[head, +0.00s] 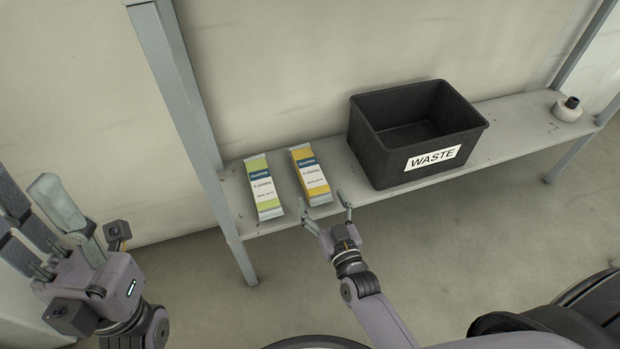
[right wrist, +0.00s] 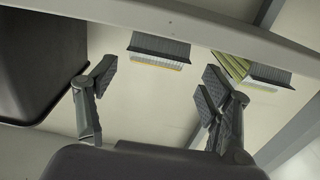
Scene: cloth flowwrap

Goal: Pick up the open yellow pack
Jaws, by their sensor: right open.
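The yellow pack (head: 310,174) lies on the shelf, left of the waste bin, with a blue and white label. I cannot tell whether it is open. In the right wrist view a pack end with a yellow-orange edge (right wrist: 160,51) shows between and beyond the fingers. My right gripper (head: 324,202) is open and empty at the shelf's front edge, its fingers on either side of the pack's near end. Contact with it is not clear. My left gripper (head: 30,208) stands at the far left, away from the packs, its fingers apart and empty.
A green pack (head: 263,188) lies just left of the yellow one on the narrow shelf (head: 497,148). A black bin labelled WASTE (head: 382,162) stands to the right. A small round object (head: 567,111) is at the far right. A metal post (head: 178,80) rises at the left.

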